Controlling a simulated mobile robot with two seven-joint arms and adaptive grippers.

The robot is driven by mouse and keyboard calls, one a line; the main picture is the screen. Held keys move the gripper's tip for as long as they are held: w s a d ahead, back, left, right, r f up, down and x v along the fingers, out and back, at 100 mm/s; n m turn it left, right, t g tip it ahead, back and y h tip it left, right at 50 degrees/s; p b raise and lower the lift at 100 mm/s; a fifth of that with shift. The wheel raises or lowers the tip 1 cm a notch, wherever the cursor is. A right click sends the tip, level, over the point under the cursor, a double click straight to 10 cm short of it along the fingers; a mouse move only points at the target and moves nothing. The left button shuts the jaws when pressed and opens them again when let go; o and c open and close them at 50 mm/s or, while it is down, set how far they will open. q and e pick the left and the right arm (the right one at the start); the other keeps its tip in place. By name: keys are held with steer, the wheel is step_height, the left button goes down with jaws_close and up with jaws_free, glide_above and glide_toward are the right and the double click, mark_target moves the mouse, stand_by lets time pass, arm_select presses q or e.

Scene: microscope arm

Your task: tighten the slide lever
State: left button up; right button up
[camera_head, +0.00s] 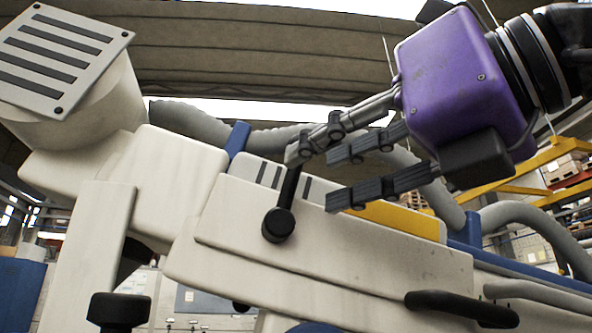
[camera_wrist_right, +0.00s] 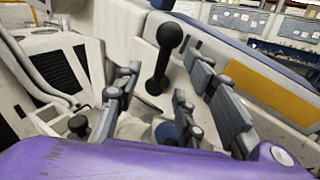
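The slide lever (camera_head: 278,222) is a black rod with a round knob, mounted on the side of the cream microscope arm (camera_head: 335,250). In the head view its knob hangs down and slightly left. My right gripper (camera_head: 318,176) has a purple body and grey fingers, and reaches in from the upper right. Its fingers are spread, with the tips close to the lever's upper end. In the right wrist view the lever (camera_wrist_right: 158,66) shows in the gap between the spread fingers (camera_wrist_right: 155,95). I cannot tell whether any finger touches it. My left gripper is out of view.
A black curved handle (camera_head: 460,308) sits lower right on the arm, and a black knob (camera_head: 118,312) stands lower left. A yellow panel (camera_head: 400,218) lies behind the fingers. A thick grey hose (camera_head: 195,122) runs behind the arm. A slatted grey head (camera_head: 62,60) is upper left.

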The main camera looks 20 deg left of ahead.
mark_target(295, 179)
steer(key=shift+x, duration=2.35)
jaws_close()
